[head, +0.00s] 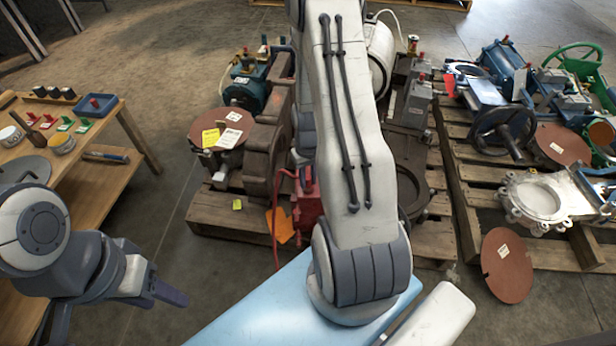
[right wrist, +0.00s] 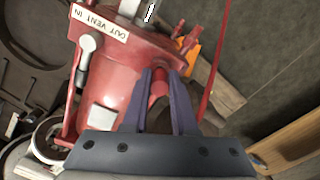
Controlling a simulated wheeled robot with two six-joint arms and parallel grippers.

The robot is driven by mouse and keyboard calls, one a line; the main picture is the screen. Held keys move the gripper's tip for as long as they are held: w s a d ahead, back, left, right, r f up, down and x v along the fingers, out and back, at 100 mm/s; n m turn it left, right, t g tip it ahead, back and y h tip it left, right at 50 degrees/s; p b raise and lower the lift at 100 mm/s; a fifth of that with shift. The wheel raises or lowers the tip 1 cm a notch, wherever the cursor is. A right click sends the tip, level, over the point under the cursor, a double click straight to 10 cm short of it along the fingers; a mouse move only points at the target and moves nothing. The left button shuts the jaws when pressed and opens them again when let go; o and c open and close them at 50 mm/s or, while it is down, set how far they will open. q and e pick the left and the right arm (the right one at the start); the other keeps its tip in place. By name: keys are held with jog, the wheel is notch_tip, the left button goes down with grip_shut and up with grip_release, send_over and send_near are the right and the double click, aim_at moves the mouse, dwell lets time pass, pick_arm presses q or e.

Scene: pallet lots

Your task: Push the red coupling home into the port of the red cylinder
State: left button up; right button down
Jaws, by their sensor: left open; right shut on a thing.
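The red cylinder (right wrist: 118,72) fills the upper left of the right wrist view, with a white label reading "OUT VENT IN" (right wrist: 100,25). In the head view a part of the red cylinder (head: 307,205) shows beside my right arm. My right gripper (right wrist: 161,76) is shut on the red coupling (right wrist: 158,88), which shows between its fingers against the cylinder's side. The port is hidden, so I cannot tell how far in the coupling sits. My left gripper (head: 120,316) is open and empty at the lower left of the head view.
A red hose (right wrist: 220,60) runs down to the right of my right gripper. Red fittings (right wrist: 182,35) stick out above it. Pallets (head: 235,212) hold valves and other parts. A wooden workbench (head: 135,145) stands on the left, with bare floor between.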

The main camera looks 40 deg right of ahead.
aim_at(308, 179)
jog(key=shift+p, duration=0.55)
dwell(1.3)
jog(key=shift+f+b, duration=0.4)
jog(key=shift+f, duration=0.15)
dwell(0.4)
jog(key=c, duration=0.6)
grip_release()
notch_tip(308, 179, up, 10)
jog(key=p, duration=0.4)
jog(key=shift+r+p, duration=0.25)
jog(key=shift+p, duration=0.05)
